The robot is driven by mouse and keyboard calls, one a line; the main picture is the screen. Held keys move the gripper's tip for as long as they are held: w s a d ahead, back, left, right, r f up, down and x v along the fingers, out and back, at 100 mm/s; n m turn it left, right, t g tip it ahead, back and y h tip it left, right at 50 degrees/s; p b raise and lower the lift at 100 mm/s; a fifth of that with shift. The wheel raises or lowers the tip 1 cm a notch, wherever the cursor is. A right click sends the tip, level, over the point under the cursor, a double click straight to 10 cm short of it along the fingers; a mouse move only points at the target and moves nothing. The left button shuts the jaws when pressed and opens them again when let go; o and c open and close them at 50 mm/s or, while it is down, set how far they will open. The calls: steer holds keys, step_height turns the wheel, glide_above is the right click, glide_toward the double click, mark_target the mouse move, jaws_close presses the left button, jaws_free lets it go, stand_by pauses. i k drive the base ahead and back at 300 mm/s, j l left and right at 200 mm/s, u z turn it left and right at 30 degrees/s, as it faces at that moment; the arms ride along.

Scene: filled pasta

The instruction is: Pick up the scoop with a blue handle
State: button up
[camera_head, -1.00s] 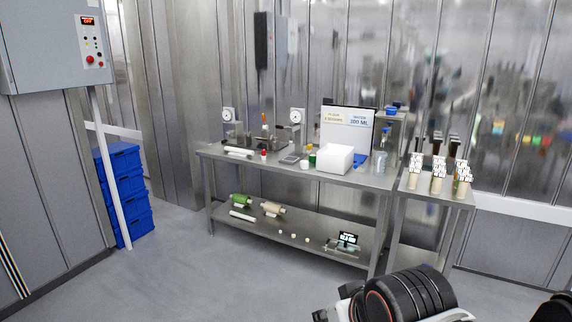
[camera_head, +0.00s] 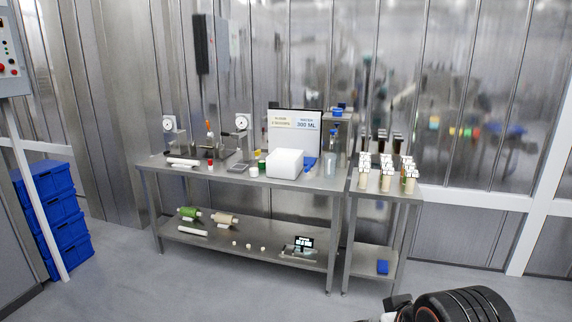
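I cannot clearly make out a scoop with a blue handle at this size. A small blue piece (camera_head: 309,163) shows on the steel table (camera_head: 230,174), just right of the white box (camera_head: 285,163); its shape is too small to tell. Another blue thing (camera_head: 337,112) sits higher at the back right, by a clear container. Part of my own arm shows at the bottom right, dark and rounded. My gripper's fingers are not in view.
A smaller side table (camera_head: 404,197) with upright, white-topped containers (camera_head: 385,182) adjoins on the right. The lower shelf (camera_head: 270,251) holds rollers and small pieces. A blue item (camera_head: 382,267) lies on the side table's lower shelf. Blue crates (camera_head: 62,215) stand at left. The floor in front is clear.

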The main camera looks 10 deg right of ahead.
mark_target(306, 170)
steer(key=i, duration=1.25)
steer(key=l+z, duration=0.05)
steer(key=l, duration=0.05)
